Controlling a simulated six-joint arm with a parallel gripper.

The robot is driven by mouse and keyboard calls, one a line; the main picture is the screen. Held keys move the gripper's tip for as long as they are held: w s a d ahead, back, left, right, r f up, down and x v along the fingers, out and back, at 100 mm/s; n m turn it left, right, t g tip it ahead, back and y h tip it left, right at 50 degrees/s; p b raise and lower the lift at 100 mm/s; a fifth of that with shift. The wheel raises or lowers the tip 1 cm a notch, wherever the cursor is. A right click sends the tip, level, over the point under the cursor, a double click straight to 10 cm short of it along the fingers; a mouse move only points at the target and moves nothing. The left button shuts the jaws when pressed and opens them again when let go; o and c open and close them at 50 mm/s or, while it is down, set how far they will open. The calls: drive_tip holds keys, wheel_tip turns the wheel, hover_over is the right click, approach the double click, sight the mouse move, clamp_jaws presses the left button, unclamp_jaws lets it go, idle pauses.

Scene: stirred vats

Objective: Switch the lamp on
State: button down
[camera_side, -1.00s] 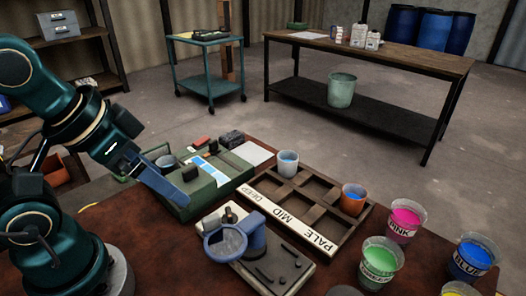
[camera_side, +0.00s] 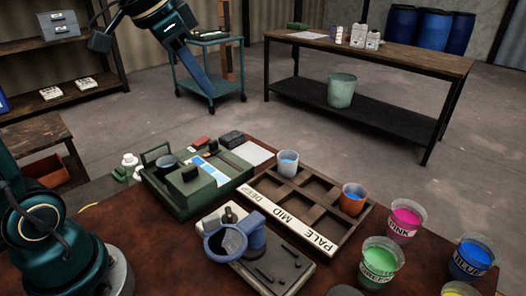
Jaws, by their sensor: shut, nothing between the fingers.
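I cannot pick out for certain which thing is the lamp. A green box-shaped device (camera_side: 182,208) stands at the left of the red-brown table, with a dark upright frame, a small cup (camera_side: 167,164), a raised green block (camera_side: 190,173) and a blue-and-white strip on top. A blue ring-shaped holder (camera_side: 222,243) with a dark inside stands on a grey plate at the front. No glow shows on either. My gripper (camera_side: 211,96) is raised in the upper left, above and behind the green device in the picture, apart from it. Its fingers are shut and empty.
Pink (camera_side: 406,219), green (camera_side: 381,262) and blue (camera_side: 470,261) vats stand at the right. The space above the table is clear.

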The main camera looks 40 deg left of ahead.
sight(207, 139)
drive_tip(key=w+a+f+n, duration=0.1)
drive_tip(key=w+a+f, duration=0.1)
drive_tip(key=a, duration=0.6)
drive_tip(key=w+a+f+n+g, duration=0.1)
drive_tip(key=w+a+f+n, duration=0.1)
drive_tip(key=a, duration=0.6)
drive_tip(key=x, duration=0.2)
drive_tip(key=shift+w+a+f, duration=0.2)
drive_tip(key=shift+w+f, duration=0.05)
drive_tip(key=x, duration=0.9)
drive_tip(key=s+x, duration=0.1)
drive_tip(key=x, duration=0.3)
drive_tip(key=shift+f, duration=0.65)
drive_tip(key=shift+w, duration=0.1)
